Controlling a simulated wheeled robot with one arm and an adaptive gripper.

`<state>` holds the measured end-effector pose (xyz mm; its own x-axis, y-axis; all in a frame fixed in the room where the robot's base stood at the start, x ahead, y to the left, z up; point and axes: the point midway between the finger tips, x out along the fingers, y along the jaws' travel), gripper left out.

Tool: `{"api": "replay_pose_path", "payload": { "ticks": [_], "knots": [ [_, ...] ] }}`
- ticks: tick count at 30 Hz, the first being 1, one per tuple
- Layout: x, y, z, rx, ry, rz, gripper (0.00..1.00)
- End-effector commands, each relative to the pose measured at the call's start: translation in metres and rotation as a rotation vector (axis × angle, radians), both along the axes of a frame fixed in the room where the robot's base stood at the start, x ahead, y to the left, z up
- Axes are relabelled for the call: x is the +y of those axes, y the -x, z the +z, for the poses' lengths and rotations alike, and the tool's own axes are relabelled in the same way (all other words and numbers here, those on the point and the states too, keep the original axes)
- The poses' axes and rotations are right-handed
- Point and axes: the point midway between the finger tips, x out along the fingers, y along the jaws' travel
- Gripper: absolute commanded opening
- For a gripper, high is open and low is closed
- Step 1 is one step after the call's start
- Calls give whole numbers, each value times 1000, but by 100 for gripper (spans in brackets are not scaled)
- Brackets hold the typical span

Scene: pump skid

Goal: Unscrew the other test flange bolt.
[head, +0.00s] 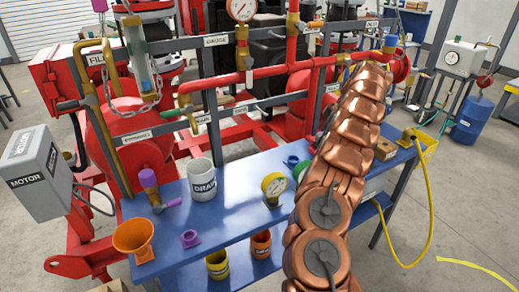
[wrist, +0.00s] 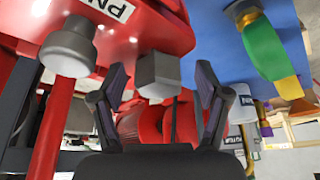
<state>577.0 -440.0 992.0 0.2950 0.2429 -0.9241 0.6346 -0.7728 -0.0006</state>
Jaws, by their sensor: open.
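In the wrist view, a grey square-headed bolt (wrist: 158,72) sticks out of the red test flange (wrist: 165,22), which bears a white label starting "PN". My gripper (wrist: 160,80) is open, with one dark finger on each side of the bolt in the picture. A gap shows between the bolt and each finger. Whether the bolt head is between the pads or beyond them I cannot tell. A second grey, rounder fitting (wrist: 68,48) is on the flange at left. In the head view, the red flange (head: 402,66) shows behind my copper arm, which hides my gripper and the bolt.
Red pipes and grey frame posts stand close around the flange. A green and yellow part (wrist: 268,50) is right of my fingers in the wrist view.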

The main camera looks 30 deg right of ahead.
Motion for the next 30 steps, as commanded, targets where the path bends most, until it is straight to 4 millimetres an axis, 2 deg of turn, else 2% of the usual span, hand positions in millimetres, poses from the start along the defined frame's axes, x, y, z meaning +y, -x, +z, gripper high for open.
{"api": "replay_pose_path", "payload": {
  "ticks": [30],
  "knots": [
    [1,0,4,-2,1,-540,75]
  ]
}}
